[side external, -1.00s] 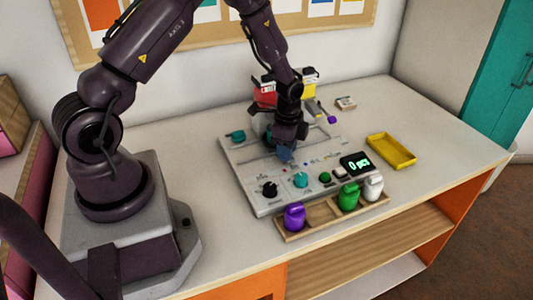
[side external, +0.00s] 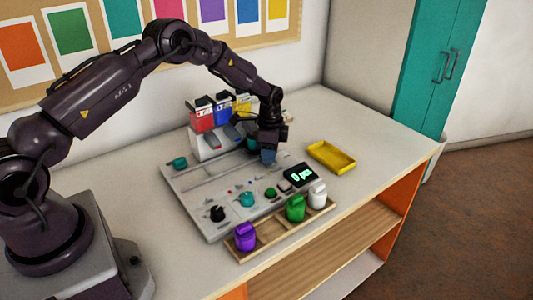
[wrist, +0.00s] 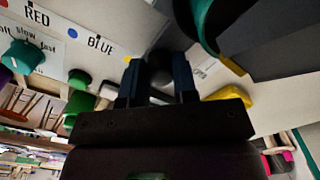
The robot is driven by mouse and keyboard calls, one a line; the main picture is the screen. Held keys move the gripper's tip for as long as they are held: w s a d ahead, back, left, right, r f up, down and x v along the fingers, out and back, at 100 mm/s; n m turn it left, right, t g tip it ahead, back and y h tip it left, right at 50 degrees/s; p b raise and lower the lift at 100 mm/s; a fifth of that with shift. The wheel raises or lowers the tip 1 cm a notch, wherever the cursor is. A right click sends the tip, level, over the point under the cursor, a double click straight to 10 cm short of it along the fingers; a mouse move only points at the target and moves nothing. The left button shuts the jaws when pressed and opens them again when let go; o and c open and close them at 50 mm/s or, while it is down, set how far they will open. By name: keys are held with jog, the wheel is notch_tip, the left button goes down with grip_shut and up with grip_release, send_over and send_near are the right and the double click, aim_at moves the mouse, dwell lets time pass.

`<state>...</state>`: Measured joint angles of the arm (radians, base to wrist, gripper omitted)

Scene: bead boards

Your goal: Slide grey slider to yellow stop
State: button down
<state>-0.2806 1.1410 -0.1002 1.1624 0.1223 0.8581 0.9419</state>
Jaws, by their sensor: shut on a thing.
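My gripper (side external: 268,158) is low over the right end of the grey board (side external: 195,222), behind the counter display. In the wrist view my gripper's two blue fingers (wrist: 157,82) are shut on a dark round knob, the grey slider (wrist: 160,66). In the side view the fingers and arm hide the slider. A small yellow piece (wrist: 233,66) beside a teal part in the wrist view may be the yellow stop. I cannot tell the gap between it and the slider.
Red, blue-labelled and yellow bins (side external: 202,115) stand at the board's back. The display (side external: 299,175) reads 0 pcs. In front, a wooden rack (side external: 270,238) holds purple, green and white jars. A yellow tray (side external: 331,157) lies to the right.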

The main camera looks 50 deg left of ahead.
jog(key=shift+w, duration=0.3)
jog(key=c, duration=0.9)
grip_release()
jog(key=shift+s, duration=0.1)
jog(key=shift+r, duration=0.15)
notch_tip(320, 180, up, 13)
jog(key=shift+f, duration=0.15)
